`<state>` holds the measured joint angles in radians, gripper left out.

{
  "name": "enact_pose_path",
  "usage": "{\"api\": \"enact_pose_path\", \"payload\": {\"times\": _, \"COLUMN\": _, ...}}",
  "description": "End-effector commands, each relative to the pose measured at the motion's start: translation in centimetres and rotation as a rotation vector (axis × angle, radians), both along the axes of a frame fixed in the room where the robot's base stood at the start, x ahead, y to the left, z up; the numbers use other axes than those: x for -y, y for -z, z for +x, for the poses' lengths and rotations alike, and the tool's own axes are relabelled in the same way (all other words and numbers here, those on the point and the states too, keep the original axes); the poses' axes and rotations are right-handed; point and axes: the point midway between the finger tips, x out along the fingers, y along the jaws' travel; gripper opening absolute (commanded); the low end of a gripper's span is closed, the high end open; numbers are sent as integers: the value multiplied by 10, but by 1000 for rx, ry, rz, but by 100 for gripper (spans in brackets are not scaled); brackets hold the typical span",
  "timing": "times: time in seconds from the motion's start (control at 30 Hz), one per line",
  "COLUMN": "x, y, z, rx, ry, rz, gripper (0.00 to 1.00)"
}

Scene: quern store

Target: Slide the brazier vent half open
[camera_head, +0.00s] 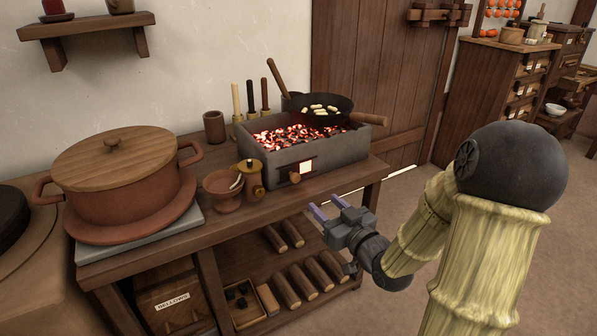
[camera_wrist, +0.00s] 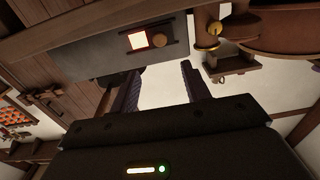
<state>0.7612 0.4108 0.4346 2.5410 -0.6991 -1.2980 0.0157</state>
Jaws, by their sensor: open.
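The brazier (camera_head: 345,150) is a grey box of glowing coals on the wooden bench. Its vent (camera_head: 285,169) is a dark plate low on the front face, with a round wooden knob (camera_head: 295,178). A bright pale opening (camera_head: 306,167) shows to the right of the knob. In the wrist view, which looks turned over, the opening (camera_wrist: 138,40) glows with a red edge beside the knob (camera_wrist: 160,40). My gripper (camera_head: 324,201) is open and empty, in front of the bench edge and apart from the knob. Its fingers (camera_wrist: 161,70) point towards the brazier front.
A brass-topped wooden mill (camera_head: 250,180) and a bowl (camera_head: 224,190) stand close left of the vent. A pan (camera_head: 322,106) rests over the coals, its handle sticking out right. A large lidded pot (camera_head: 120,190) stands left. Logs (camera_head: 303,281) lie on the lower shelf.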

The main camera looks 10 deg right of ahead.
Motion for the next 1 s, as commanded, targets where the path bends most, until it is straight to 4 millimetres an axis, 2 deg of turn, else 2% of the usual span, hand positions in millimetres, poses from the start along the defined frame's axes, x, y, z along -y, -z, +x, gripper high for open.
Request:
{"api": "enact_pose_path", "payload": {"times": 0.03, "x": -1, "y": -4, "z": 2, "rx": -3, "ry": -1, "rz": 4, "gripper": 47}}
{"api": "enact_pose_path", "payload": {"times": 0.47, "x": -7, "y": -2, "z": 14, "rx": -9, "ry": 4, "rz": -3, "gripper": 47}}
{"api": "enact_pose_path", "payload": {"times": 0.53, "x": -11, "y": 4, "z": 26, "rx": -2, "ry": 3, "rz": -7, "gripper": 47}}
{"api": "enact_pose_path", "payload": {"times": 1.0, "x": -36, "y": 5, "z": 104, "rx": -3, "ry": 5, "rz": -5, "gripper": 47}}
